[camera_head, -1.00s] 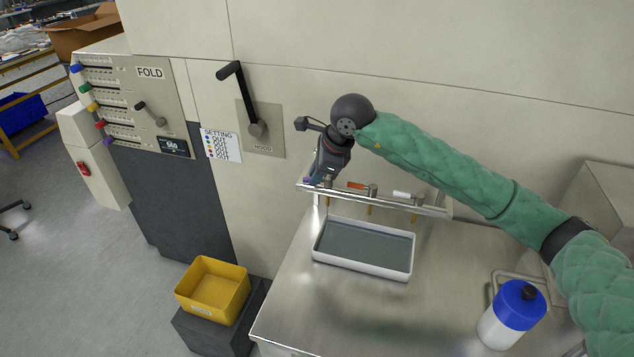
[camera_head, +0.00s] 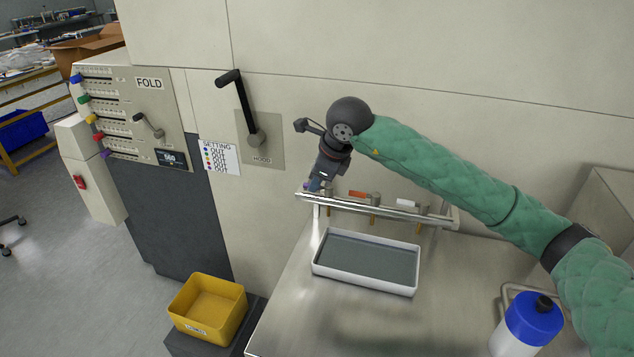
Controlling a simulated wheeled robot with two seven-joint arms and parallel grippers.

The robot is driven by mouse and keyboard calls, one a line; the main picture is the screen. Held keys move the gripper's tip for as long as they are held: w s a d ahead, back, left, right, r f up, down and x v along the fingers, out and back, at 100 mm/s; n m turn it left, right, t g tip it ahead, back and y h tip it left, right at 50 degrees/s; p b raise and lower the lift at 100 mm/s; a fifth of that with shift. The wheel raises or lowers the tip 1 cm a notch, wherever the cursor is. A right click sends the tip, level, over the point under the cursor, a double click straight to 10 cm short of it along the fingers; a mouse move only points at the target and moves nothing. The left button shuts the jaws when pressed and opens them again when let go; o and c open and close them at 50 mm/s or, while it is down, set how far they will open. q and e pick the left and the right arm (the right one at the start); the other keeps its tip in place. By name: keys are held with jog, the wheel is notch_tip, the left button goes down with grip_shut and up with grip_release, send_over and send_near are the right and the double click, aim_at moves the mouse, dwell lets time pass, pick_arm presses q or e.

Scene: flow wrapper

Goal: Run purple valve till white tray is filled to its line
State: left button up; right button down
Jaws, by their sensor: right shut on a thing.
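The white tray (camera_head: 366,286) sits on the steel bench below the valve rail. Grey liquid covers its floor; I cannot make out the fill line. My right gripper (camera_head: 314,186) is at the left end of the rail, shut on the purple valve (camera_head: 306,186), which is mostly hidden by the fingers. A pale stream (camera_head: 316,228) shows below that valve, at the tray's back left corner. An orange valve (camera_head: 362,194) and a white valve (camera_head: 407,203) stand to the right on the same rail. My left gripper is not in view.
A steel rail (camera_head: 380,211) runs in front of the valves. A blue and white bottle (camera_head: 528,322) stands at the bench's right front. A yellow bin (camera_head: 208,307) sits lower left. The hood lever (camera_head: 241,105) and fold panel (camera_head: 150,120) are on the machine wall.

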dwell(0.3)
jog(key=c, duration=1.4)
grip_release()
jog(key=shift+c, duration=0.2)
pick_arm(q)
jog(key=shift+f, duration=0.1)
pick_arm(e)
jog(key=shift+r, duration=0.15)
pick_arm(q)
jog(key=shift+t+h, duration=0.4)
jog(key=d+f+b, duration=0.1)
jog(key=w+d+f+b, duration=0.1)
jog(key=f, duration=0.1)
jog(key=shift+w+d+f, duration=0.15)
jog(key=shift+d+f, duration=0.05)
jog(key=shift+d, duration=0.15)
pick_arm(e)
jog(key=v, duration=0.7)
jog(key=shift+r, duration=0.25)
jog(key=shift+s, duration=0.1)
